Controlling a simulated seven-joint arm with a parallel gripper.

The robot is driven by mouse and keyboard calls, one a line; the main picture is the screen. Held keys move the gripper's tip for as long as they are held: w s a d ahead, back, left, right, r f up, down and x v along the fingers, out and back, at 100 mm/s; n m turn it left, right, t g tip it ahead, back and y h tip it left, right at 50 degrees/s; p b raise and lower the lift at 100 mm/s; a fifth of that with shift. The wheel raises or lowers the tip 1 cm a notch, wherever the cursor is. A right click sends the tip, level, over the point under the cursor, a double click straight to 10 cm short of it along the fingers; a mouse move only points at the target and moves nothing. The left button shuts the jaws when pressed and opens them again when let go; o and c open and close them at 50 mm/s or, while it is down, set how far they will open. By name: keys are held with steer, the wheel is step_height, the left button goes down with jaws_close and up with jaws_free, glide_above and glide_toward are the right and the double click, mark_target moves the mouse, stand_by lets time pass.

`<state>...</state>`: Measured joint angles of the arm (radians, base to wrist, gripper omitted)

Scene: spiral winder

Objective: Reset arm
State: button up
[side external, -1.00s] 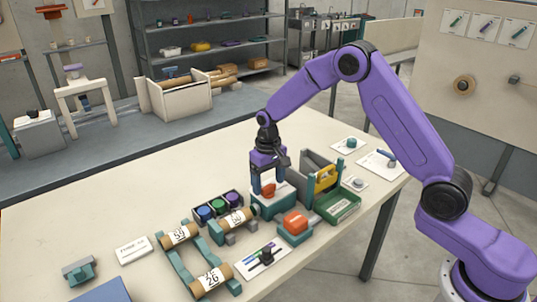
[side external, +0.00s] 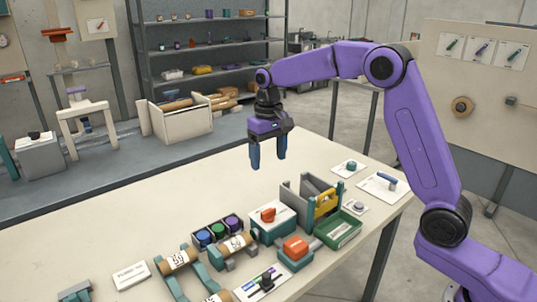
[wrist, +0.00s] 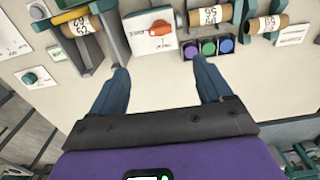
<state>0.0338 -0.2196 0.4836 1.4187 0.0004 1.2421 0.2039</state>
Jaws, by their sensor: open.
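My gripper (side external: 268,155) is open and empty, raised above the table behind the row of devices. Its two blue fingers point down and stand apart, touching nothing. In the wrist view my gripper (wrist: 162,75) shows its fingers spread over bare table. The white and teal box with an orange-red knob (side external: 268,214) stands on the table in front of and below the gripper. In the wrist view the orange knob (wrist: 159,27) lies beyond the fingers, between them.
A rack with blue, green and purple caps (side external: 218,231) and labelled brown tubes (side external: 178,259) stand left of the knob box. A green tray (side external: 342,231) and grey holder with a yellow part (side external: 326,202) stand right. The table (side external: 120,220) is bare at back left.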

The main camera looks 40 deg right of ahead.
stand_by(0.3)
steer(key=s+a+n, duration=0.3)
steer(key=s, duration=0.6)
steer(key=s+a+n, duration=0.2)
steer(key=s+n, duration=0.1)
steer(key=s, duration=0.5)
steer(key=s+d+f+n, duration=0.1)
steer(key=s+d+n, duration=0.2)
steer(key=s, duration=0.7)
steer(key=s+d+f+n, duration=0.2)
steer(key=s+d+n, duration=0.1)
steer(key=s, duration=0.8)
steer(key=shift+s+d+f+n, duration=0.25)
steer(key=shift+d+n, duration=0.15)
steer(key=shift+d, duration=0.1)
